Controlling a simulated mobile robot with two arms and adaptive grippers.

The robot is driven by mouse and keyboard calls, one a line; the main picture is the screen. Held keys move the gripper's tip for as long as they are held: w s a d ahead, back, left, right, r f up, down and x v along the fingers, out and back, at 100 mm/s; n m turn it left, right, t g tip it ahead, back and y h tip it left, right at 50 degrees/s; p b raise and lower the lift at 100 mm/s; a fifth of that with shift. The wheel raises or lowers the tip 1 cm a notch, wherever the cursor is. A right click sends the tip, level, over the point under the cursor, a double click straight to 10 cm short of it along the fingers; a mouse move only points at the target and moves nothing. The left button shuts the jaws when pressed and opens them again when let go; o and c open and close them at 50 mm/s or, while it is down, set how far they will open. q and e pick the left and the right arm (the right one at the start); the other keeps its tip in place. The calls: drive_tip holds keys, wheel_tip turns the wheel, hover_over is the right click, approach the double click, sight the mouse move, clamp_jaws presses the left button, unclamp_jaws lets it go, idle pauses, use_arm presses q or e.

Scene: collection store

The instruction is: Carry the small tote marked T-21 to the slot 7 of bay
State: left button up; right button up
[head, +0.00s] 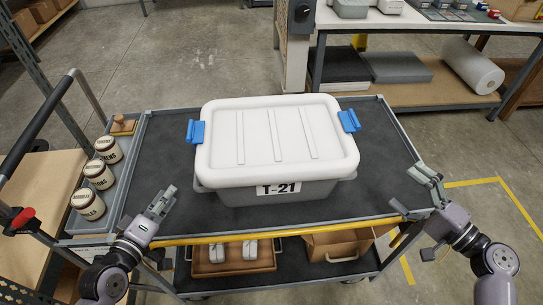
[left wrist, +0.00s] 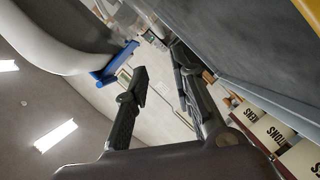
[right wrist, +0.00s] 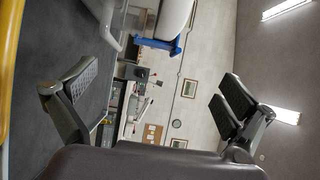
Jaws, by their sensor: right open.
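The tote (head: 276,140) marked T-21 has a white lid, a grey body and a blue handle clip at each side. It sits level on the dark top of a cart (head: 385,185). My left gripper (head: 160,202) is at the cart's front left, apart from the tote, with its fingers partly open and nothing between them. My right gripper (head: 413,193) is wide open and empty at the front right corner, also apart from the tote. The blue clips show in the left wrist view (left wrist: 115,63) and the right wrist view (right wrist: 171,46). No slot 7 label is readable.
A grey side tray (head: 70,222) on the cart's left holds several labelled jars (head: 91,203). The lower shelf carries a brown tray (head: 232,262) and a cardboard box (head: 340,240). A workbench (head: 430,18) stands behind. Yellow lines mark the floor at right.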

use_arm(q)
drive_tip(key=x, duration=1.7)
drive_tip(key=shift+w+a+f, duration=0.1)
drive_tip(key=shift+w+f, duration=0.1)
drive_tip(key=shift+w, duration=0.05)
use_arm(e)
drive_tip(key=x, duration=1.7)
drive_tip(key=shift+w+a, duration=0.2)
drive_tip(key=shift+w, duration=0.05)
use_arm(q)
drive_tip(key=shift+c, duration=0.4)
use_arm(e)
drive_tip(key=shift+c, duration=0.4)
